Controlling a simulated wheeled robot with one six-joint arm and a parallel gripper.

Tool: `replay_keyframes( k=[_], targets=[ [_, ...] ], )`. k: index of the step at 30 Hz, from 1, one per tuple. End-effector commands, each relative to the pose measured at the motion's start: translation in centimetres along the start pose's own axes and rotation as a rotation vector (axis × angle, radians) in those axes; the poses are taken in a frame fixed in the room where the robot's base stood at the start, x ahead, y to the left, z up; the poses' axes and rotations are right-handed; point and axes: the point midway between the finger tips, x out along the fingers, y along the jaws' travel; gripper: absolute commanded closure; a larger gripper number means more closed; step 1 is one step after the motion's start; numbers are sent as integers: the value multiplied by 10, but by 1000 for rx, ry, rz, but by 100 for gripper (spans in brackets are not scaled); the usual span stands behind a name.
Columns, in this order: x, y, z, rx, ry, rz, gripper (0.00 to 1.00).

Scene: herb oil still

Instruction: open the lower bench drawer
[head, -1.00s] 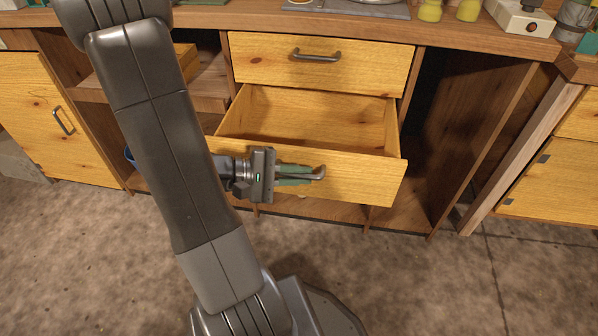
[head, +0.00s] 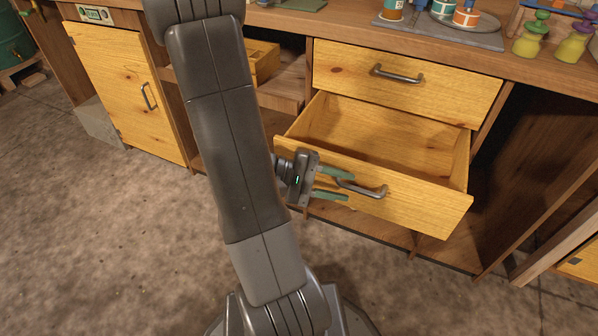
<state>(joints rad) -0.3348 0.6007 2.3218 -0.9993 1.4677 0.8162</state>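The lower bench drawer (head: 425,202) is pulled well out below the closed upper drawer (head: 408,82). Its box is empty as far as I can see. A dark bar handle (head: 372,191) is on its front. My gripper (head: 349,186) is at the left end of this handle, with its two green fingers spread apart. The handle's left end shows near the gap between the fingertips. The fingers do not look clamped on it; whether one touches it I cannot tell.
A wooden cabinet door (head: 125,90) is shut at the left. The bench top holds a grey tray (head: 450,35) with jars, and yellow-green flasks (head: 530,40) stand at the right. The concrete floor in front is clear.

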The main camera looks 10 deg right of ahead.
Motion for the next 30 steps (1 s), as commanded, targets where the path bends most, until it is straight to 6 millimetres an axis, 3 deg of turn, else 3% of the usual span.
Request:
replay_keyframes(
  k=[15,21,30],
  targets=[
    [-78,1,0,1,2,0,67],
    [-91,0,0,0,0,0,67],
    [-92,-1,0,0,-1,-1,67]
  ],
)
